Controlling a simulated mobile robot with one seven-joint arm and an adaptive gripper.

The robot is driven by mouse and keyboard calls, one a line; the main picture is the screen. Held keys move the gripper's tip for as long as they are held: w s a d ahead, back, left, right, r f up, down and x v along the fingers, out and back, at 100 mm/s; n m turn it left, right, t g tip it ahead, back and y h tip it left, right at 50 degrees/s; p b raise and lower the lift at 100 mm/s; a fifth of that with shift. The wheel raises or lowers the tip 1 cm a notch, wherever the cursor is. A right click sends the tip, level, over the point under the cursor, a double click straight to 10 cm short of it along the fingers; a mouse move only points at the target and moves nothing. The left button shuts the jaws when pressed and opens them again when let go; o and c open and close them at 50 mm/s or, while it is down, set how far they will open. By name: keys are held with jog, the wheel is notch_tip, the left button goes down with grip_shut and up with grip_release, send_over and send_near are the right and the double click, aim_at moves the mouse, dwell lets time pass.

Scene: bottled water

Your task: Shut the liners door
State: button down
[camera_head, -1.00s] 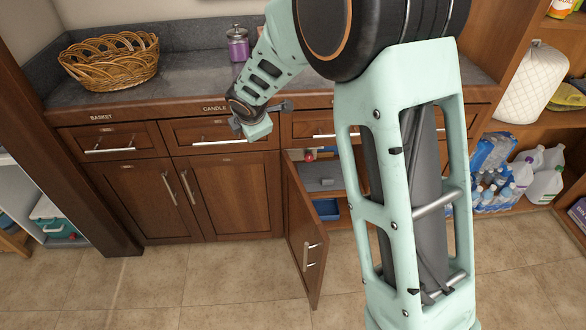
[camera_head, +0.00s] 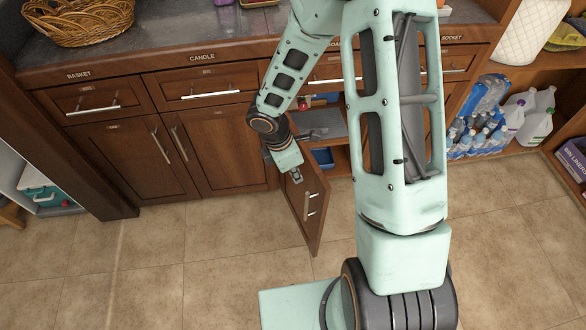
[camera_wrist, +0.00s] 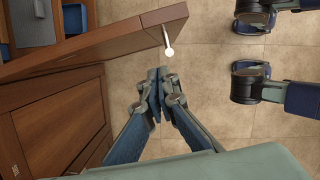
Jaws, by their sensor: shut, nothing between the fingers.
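The open cabinet door (camera_head: 314,212) swings out from the lower counter, with a silver bar handle (camera_head: 309,204) on its face. In the wrist view the door (camera_wrist: 110,42) crosses the upper left, seen along its top edge, and its handle (camera_wrist: 168,48) sticks out near its free end. My gripper (camera_head: 296,178) is in front of the door on its outer-face side. In the wrist view my gripper (camera_wrist: 160,76) is shut and empty, its fingertips just below the handle; I cannot tell whether they touch the door. No label on the door is readable.
Neighbouring cabinet doors (camera_head: 220,152) and drawers (camera_head: 205,88) are shut. Shelves (camera_head: 328,128) and a blue bin (camera_head: 322,157) show inside the open cabinet. Bottled water (camera_head: 478,135) and jugs (camera_head: 535,123) stand at right. The floor (camera_head: 170,265) in front is clear.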

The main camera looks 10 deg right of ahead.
aim_at(311, 176)
jog(key=shift+w+d+f, duration=0.2)
jog(key=shift+d+f, duration=0.35)
jog(key=shift+d, duration=0.25)
jog(key=shift+w+d+f, duration=0.2)
jog(key=shift+d+f, duration=0.35)
jog(key=shift+d, duration=0.2)
jog(key=shift+w+d+f, duration=0.2)
jog(key=shift+d+f, duration=0.35)
jog(key=shift+d, duration=0.25)
